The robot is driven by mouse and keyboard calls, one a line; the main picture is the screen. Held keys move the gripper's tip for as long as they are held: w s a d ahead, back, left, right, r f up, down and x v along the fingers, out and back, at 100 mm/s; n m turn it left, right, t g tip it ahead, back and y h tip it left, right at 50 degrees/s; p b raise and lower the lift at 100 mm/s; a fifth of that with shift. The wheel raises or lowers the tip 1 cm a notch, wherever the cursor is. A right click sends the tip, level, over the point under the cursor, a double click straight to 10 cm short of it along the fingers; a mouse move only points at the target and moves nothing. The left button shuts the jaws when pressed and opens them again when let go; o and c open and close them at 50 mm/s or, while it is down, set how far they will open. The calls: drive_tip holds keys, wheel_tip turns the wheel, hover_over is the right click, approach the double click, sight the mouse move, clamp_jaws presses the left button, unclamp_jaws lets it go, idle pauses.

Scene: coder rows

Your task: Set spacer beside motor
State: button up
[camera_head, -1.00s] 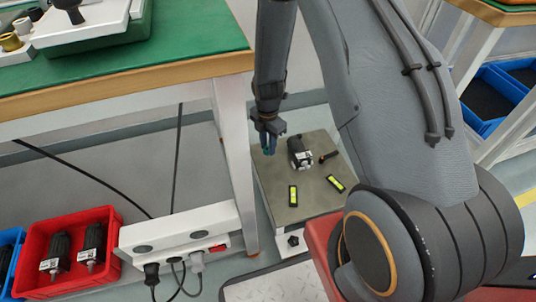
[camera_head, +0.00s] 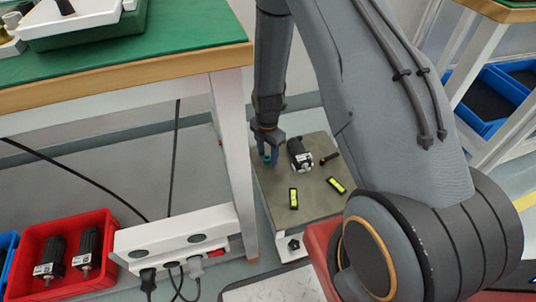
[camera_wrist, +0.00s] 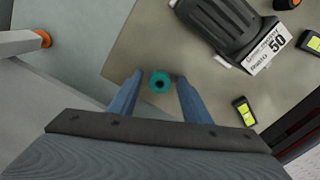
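The spacer (camera_wrist: 160,82) is a small teal ring with a dark hole. In the wrist view it lies between the two blue fingers of my gripper (camera_wrist: 160,88), with a visible gap on each side. It appears to rest on the grey metal platform (camera_head: 262,190), near its left edge. My gripper (camera_head: 267,156) is open and low over the platform in the head view. The motor (camera_head: 299,153), dark with a white label reading 50, lies to the right of the spacer, apart from it. It also shows in the wrist view (camera_wrist: 236,28).
Two black pieces with yellow-green faces (camera_head: 293,198) (camera_head: 337,185) and a small orange-tipped black part (camera_head: 330,158) lie on the platform. A green-topped workbench (camera_head: 170,45) stands at left. A red crate (camera_head: 100,280) on the floor holds two motors.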

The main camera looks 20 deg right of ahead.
sight(268, 157)
drive_tip(key=shift+r, duration=0.1)
wheel_tip(268, 157, up, 12)
drive_tip(key=p, duration=0.4)
drive_tip(key=shift+s, duration=0.1)
idle(0.5)
